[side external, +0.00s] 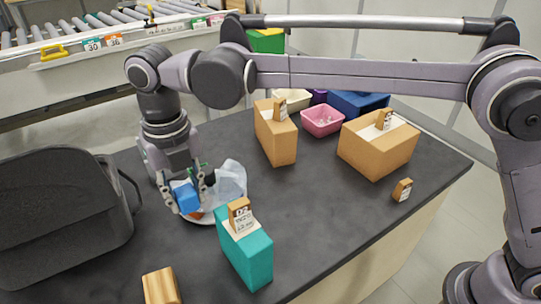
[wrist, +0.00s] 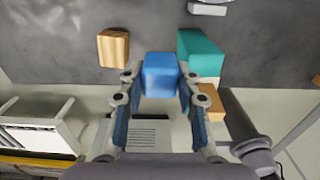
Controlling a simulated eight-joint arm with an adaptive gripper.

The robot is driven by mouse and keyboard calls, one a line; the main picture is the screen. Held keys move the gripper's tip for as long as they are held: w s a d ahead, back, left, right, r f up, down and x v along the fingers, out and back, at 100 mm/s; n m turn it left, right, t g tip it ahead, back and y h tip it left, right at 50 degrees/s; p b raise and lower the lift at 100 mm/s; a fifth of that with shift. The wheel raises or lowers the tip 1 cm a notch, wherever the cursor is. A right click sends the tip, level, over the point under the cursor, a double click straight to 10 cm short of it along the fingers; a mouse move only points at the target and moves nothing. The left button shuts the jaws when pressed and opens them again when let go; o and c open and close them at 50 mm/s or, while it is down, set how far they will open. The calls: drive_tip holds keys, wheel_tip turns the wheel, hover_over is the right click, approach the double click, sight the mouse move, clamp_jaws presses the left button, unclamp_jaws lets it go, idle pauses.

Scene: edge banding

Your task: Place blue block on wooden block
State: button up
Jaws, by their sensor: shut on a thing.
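The blue block (side external: 187,197) is held between the fingers of my gripper (side external: 187,190), above the dark table. In the wrist view the blue block (wrist: 160,74) sits between the two fingertips (wrist: 158,88). The wooden block (side external: 161,286) stands on the table near the front edge, at the bottom left of the side view, apart from my gripper. In the wrist view the wooden block (wrist: 114,48) is to the left of the blue block, with a gap between them.
A teal box (side external: 243,248) with a tag on top stands right of the wooden block. A plate (side external: 197,217) with a clear crumpled item (side external: 230,178) is behind the gripper. A dark bin (side external: 60,215) is at left. Cardboard boxes (side external: 378,145) stand farther right.

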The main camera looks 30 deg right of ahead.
drive_tip(key=shift+f, duration=0.85)
hover_over(159, 287)
wheel_tip(159, 287, down, 7)
drive_tip(key=shift+f, duration=2.15)
drive_tip(key=shift+f, duration=0.15)
drive_tip(key=o, duration=1.1)
drive_tip(key=shift+o, duration=0.2)
